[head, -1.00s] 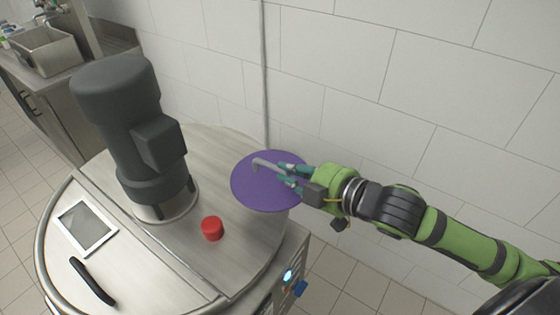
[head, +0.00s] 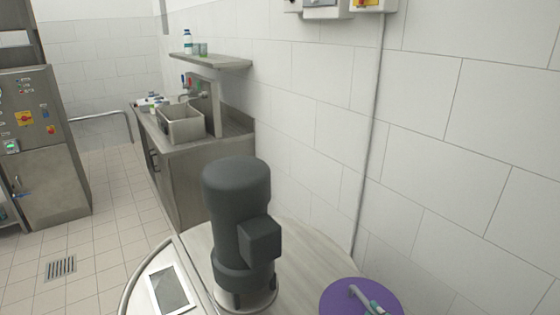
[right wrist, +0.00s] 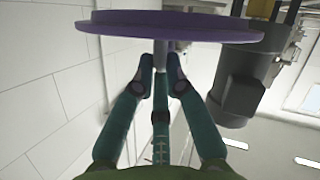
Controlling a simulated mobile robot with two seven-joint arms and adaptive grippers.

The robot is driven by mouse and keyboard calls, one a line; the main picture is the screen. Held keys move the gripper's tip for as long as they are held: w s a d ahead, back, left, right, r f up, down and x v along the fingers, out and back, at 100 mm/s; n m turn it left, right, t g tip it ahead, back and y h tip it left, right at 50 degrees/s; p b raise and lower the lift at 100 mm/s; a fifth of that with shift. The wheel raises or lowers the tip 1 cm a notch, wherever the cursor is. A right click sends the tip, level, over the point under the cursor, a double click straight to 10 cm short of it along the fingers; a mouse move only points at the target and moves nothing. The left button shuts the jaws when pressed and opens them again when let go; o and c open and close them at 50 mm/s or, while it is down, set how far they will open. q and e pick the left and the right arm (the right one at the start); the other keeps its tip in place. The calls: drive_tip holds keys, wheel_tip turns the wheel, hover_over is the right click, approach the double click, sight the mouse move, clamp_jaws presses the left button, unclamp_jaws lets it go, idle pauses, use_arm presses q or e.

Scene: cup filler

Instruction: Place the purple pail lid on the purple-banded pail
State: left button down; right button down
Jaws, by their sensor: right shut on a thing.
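The purple pail lid (head: 338,301) is a flat disc with a grey handle on top, at the bottom edge of the head view, cut off by the frame. My right gripper (head: 375,306) barely shows there, at the handle. In the right wrist view, the fingers of my right gripper (right wrist: 161,68) are shut on the handle, and the lid (right wrist: 170,24) shows edge-on just beyond them. The purple-banded pail is not seen in any view. My left gripper is not in view.
A tiled wall (head: 450,180) rises behind. A sink counter (head: 195,143) and a control cabinet (head: 40,150) stand farther back, with open floor (head: 100,225) between.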

drive_tip(key=h, duration=0.1)
drive_tip(key=m+h, duration=0.2)
drive_tip(key=shift+s+a+f, duration=0.2)
drive_tip(key=shift+a+f, duration=0.2)
drive_tip(key=shift+s+a+r+m+h, duration=0.1)
drive_tip(key=shift+s+m+h, duration=0.1)
drive_tip(key=shift+m+h, duration=0.3)
drive_tip(key=shift+s+r+m+h, duration=0.1)
drive_tip(key=shift+s+m+h, duration=0.05)
drive_tip(key=shift+m+h, duration=0.35)
drive_tip(key=shift+s+r+m+h+b, duration=0.35)
drive_tip(key=shift+s+m+h, duration=0.25)
drive_tip(key=shift+m+h, duration=0.4)
drive_tip(key=s+r+m+h, duration=0.1)
drive_tip(key=s+m+g+h, duration=0.1)
drive_tip(key=h, duration=0.1)
drive_tip(key=shift+d+r, duration=0.2)
drive_tip(key=shift+r, duration=0.15)
drive_tip(key=shift+f, duration=0.1)
